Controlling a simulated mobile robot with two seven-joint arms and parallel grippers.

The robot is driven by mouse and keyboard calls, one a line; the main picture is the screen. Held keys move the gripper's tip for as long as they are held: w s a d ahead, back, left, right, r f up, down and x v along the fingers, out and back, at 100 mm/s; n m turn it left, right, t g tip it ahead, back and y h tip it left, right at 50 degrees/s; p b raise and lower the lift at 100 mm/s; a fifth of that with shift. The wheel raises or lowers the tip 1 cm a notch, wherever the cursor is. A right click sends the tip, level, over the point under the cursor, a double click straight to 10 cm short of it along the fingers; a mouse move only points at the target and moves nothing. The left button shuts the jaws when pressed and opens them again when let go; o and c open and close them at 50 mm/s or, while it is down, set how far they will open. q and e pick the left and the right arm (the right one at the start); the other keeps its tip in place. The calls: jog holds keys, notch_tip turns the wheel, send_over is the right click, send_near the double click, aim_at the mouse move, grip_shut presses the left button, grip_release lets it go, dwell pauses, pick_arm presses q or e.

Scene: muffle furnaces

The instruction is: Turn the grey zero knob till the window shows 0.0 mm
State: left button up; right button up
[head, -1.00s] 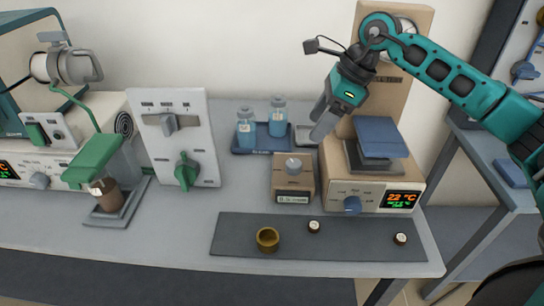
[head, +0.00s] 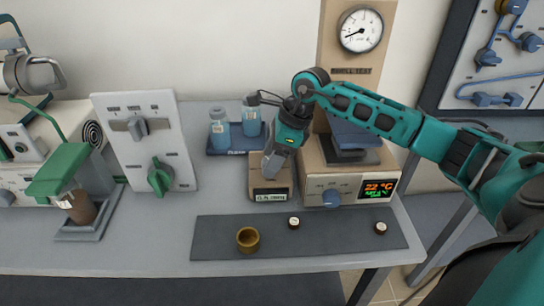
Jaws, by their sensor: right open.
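The small tan box (head: 284,184) stands on the grey bench, left of the tan furnace with the lit display. Its window (head: 271,197) is on the front face; the digits are too small to read surely. The grey zero knob on its top is hidden behind my right gripper (head: 273,169). This gripper is open and points down over the box, its grey fingers around or just above the knob's place. I cannot tell whether they touch the knob. My left gripper is not in view.
Blue-capped bottles (head: 220,128) stand in a tray (head: 226,151) behind the box. The furnace (head: 315,171) is close on the right. A dark mat (head: 335,235) in front holds a brass cup (head: 248,239) and small pieces. A switch panel (head: 118,160) stands left.

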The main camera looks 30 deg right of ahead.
jog(key=shift+c, duration=0.2)
jog(key=c, duration=1)
jog(key=shift+m, duration=0.4)
jog(key=shift+m+t+h, duration=0.3)
jog(key=shift+m, duration=0.3)
jog(key=shift+s+a+m+t+h, duration=0.1)
jog(key=shift+m+t+h, duration=0.4)
jog(key=shift+m, duration=1.3)
